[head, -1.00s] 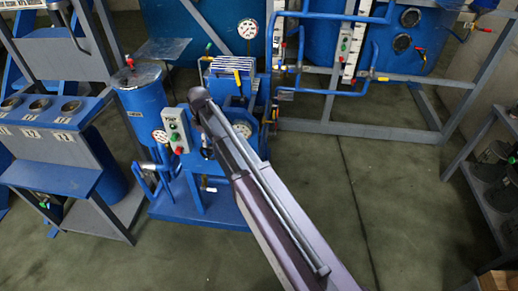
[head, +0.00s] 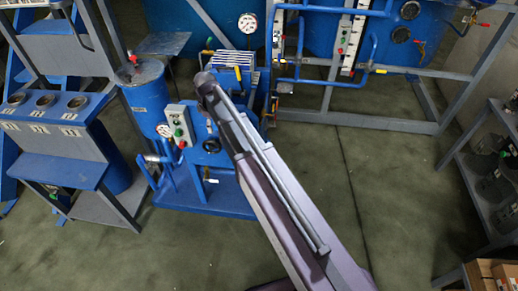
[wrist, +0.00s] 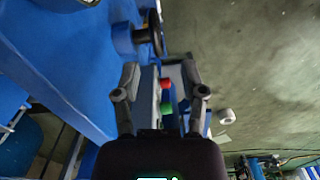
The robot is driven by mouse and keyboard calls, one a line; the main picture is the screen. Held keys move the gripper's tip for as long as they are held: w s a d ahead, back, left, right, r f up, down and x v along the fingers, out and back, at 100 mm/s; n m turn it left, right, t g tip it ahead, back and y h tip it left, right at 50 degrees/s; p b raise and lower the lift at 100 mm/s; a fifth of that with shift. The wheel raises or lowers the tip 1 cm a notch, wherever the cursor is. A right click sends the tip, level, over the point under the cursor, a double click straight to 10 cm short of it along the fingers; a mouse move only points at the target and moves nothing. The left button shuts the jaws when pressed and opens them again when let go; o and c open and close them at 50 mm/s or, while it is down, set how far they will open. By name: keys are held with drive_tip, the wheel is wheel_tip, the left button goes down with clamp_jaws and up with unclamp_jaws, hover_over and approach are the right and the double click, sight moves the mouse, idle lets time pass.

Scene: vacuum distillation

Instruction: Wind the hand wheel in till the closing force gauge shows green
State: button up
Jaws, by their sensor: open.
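The dark hand wheel (head: 211,146) sits on the front of the blue press (head: 215,200), just left of my arm in the head view. In the wrist view a black wheel (wrist: 155,33) stands on a blue hub near the top, beyond my fingertips and apart from them. My gripper (wrist: 160,75) is open and empty, with red and green buttons showing between its fingers. The head view does not show the fingers. A round white gauge (head: 164,131) is left of the button box, and another (head: 247,23) stands above the press. Neither reading is legible.
A grey button box (head: 180,124) is mounted left of the wheel, beside a blue tank (head: 146,98). A blue bench with cups (head: 45,115) stands left. A grey shelf (head: 490,160) and boxes (head: 495,272) are at right. The floor (head: 375,200) between is clear.

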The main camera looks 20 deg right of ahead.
drive_tip(key=s+d+r+m+p, duration=0.1)
drive_tip(key=s+d+m, duration=1)
drive_tip(key=s, duration=0.7)
drive_tip(key=shift+d, duration=0.95)
drive_tip(key=shift+w+r, duration=0.1)
drive_tip(key=n+b, duration=0.1)
drive_tip(key=n, duration=1.1)
hover_over(211, 146)
drive_tip(key=f, duration=0.1)
drive_tip(key=shift+w+f, duration=0.15)
drive_tip(key=shift+w, duration=0.25)
drive_tip(key=shift+f, duration=0.15)
wheel_tip(211, 146, down, 14)
drive_tip(key=b, duration=1.4)
drive_tip(key=shift+r, duration=0.25)
